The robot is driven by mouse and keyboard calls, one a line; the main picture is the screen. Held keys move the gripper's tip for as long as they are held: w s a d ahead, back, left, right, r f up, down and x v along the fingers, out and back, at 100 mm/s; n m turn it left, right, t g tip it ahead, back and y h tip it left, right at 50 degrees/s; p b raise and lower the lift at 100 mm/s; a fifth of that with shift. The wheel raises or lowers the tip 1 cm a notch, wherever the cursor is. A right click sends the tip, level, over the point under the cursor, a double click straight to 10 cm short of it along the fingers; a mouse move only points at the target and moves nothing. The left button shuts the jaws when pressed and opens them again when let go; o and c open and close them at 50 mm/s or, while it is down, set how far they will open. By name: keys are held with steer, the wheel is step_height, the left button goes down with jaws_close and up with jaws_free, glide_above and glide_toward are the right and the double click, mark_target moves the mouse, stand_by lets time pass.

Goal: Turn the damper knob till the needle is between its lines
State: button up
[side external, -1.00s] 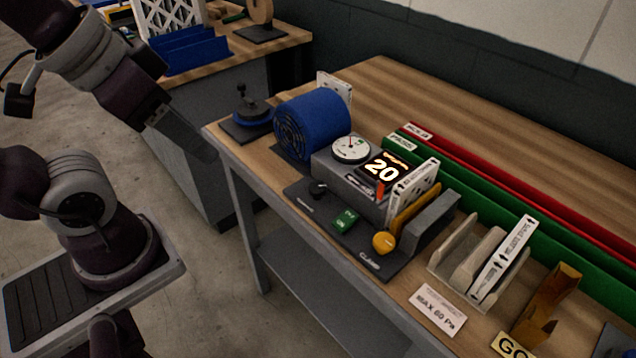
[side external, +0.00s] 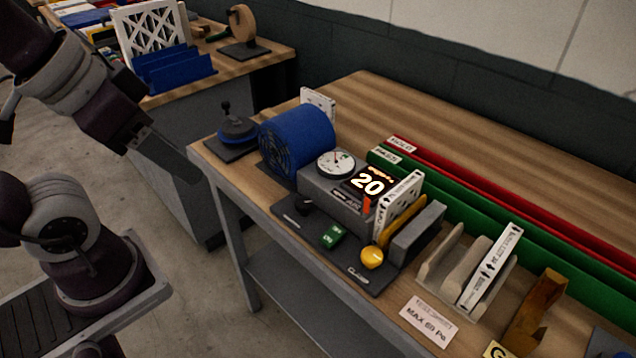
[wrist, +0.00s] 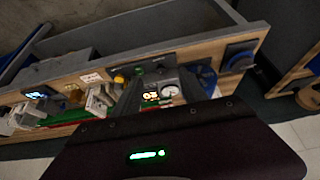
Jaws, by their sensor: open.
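A grey test box (side external: 322,184) carries a round white gauge (side external: 336,163) with a thin red needle pointing roughly up. The gauge's lines are too small to tell against the needle. My gripper (side external: 180,163) is open and empty, left of the table's near-left corner and well away from the knob.
A yellow knob (side external: 372,258) and a green switch block (side external: 333,236) share the base plate. A blue roll (side external: 297,140) stands behind the knob, and a blue disc with a black handle (side external: 237,130) stands left. Filter holders (side external: 465,268) stand right.

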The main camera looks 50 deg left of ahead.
steer(key=shift+o, duration=0.2)
steer(key=w+n+g, duration=0.2)
steer(key=w, duration=0.5)
steer(key=shift+w+d+f, duration=0.2)
steer(key=shift+f, duration=0.1)
steer(key=n+g, duration=0.4)
glide_above(304, 202)
step_height(304, 202, down, 12)
steer(key=shift+r, duration=0.1)
step_height(304, 202, down, 8)
steer(key=shift+r, duration=0.25)
steer(key=shift+c, duration=0.5)
jaws_close()
